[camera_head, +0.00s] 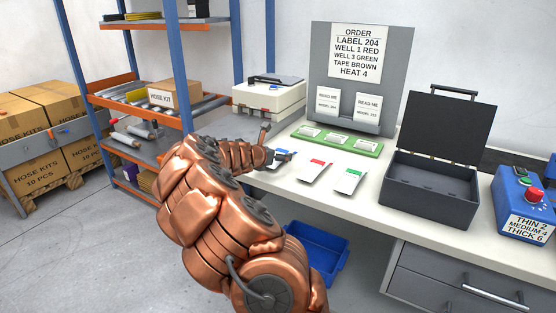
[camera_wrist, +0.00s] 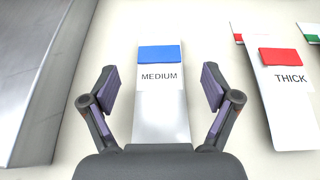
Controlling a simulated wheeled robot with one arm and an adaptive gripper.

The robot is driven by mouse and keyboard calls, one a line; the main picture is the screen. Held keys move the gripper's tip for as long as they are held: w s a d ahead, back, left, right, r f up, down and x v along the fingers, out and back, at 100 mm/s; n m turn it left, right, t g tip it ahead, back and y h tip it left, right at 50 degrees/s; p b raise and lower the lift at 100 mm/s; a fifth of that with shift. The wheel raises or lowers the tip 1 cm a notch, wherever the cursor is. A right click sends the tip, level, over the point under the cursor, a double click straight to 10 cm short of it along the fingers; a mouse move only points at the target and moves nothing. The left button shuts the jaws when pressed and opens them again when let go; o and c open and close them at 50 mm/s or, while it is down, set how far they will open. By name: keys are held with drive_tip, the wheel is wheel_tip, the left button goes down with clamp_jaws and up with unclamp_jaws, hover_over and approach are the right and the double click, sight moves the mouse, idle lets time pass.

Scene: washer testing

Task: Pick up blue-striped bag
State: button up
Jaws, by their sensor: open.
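The blue-striped bag (camera_wrist: 160,110) lies flat on the white table in the wrist view. It is a pale packet with a blue band at its far end and the word MEDIUM. My gripper (camera_wrist: 160,84) is open, with one finger on each side of the bag and a gap to both edges. In the head view my gripper (camera_head: 279,157) is over the left part of the table and largely hides this bag. A red-striped bag (camera_wrist: 281,95) marked THICK lies to the right. A green-striped bag (camera_head: 348,181) lies further right.
A green tray (camera_head: 375,150) with white labels lies behind the bags, before a grey order board (camera_head: 395,70). An open dark case (camera_head: 425,205) stands to the right. A grey metal surface (camera_wrist: 35,75) rises at left in the wrist view.

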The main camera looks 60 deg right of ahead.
drive_tip(key=shift+x, duration=1.35)
drive_tip(key=shift+f, duration=0.1)
drive_tip(key=shift+c, duration=0.3)
drive_tip(key=c, duration=1.3)
